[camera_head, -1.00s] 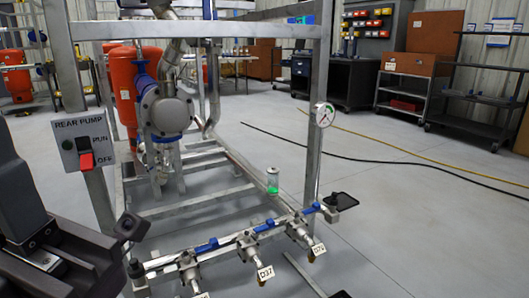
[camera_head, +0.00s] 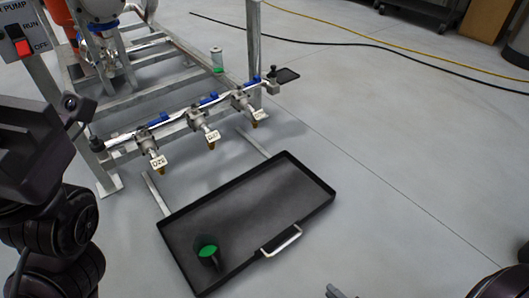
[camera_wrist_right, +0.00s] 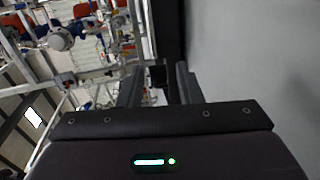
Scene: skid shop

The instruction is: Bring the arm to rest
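My right gripper (camera_wrist_right: 159,84) shows in the right wrist view with its two dark fingers apart and nothing between them. In the head view only small grey tips of it (camera_head: 336,291) show at the bottom edge, and a dark part of my right arm is in the bottom right corner. My left arm (camera_head: 62,232) comes in from the left, bent upward, with a dark wrist body (camera_head: 30,150) beside the skid's near left post.
A black tray (camera_head: 318,184) with a metal handle lies on the floor, holding a green-topped dark object (camera_head: 207,251). Behind it is the skid's pipe with tagged valves (camera_head: 198,122). A can (camera_head: 217,58) stands on the frame.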

